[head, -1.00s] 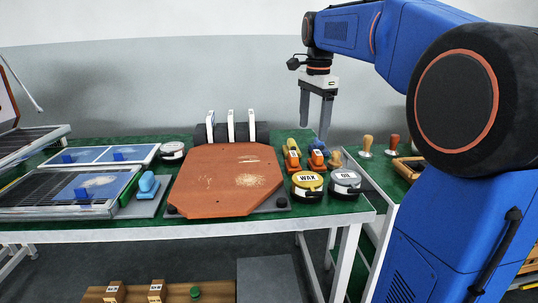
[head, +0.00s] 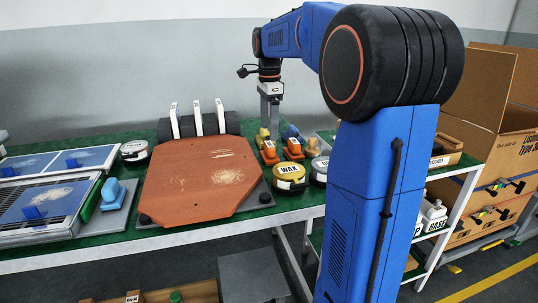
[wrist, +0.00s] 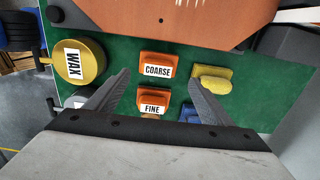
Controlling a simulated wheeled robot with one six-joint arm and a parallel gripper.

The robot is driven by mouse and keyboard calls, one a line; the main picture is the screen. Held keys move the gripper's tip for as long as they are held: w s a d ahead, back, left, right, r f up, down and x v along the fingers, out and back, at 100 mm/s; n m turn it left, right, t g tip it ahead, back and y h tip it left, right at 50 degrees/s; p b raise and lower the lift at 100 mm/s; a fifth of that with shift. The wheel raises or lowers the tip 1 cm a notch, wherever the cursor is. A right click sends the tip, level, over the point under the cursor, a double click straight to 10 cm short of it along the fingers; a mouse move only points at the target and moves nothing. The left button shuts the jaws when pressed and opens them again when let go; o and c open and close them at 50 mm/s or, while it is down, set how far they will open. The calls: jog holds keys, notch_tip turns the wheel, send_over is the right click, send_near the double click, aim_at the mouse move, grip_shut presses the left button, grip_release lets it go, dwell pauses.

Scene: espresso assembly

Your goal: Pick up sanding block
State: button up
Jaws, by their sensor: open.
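Two orange sanding blocks lie on the green bench top. In the wrist view, the one labelled COARSE (wrist: 157,66) sits between the fingertips of my gripper (wrist: 158,78). The one labelled FINE (wrist: 152,102) lies just below it, partly hidden by the gripper body. In the head view, the left orange block (head: 269,153) and the right one (head: 293,149) lie right of the brown board. My gripper (head: 269,132) points down above and behind them, open and empty.
The brown board (head: 200,180) lies left of the blocks. A yellow piece (wrist: 212,78) is close to the right finger, with a blue piece (wrist: 189,114) below it. A yellow WAX tin (head: 290,179) stands in front of the blocks. Cardboard boxes (head: 485,120) stand at the right.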

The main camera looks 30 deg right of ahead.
aim_at(269, 144)
jog(key=shift+s+f, duration=0.2)
jog(key=shift+f, duration=3.65)
jog(key=c, duration=0.8)
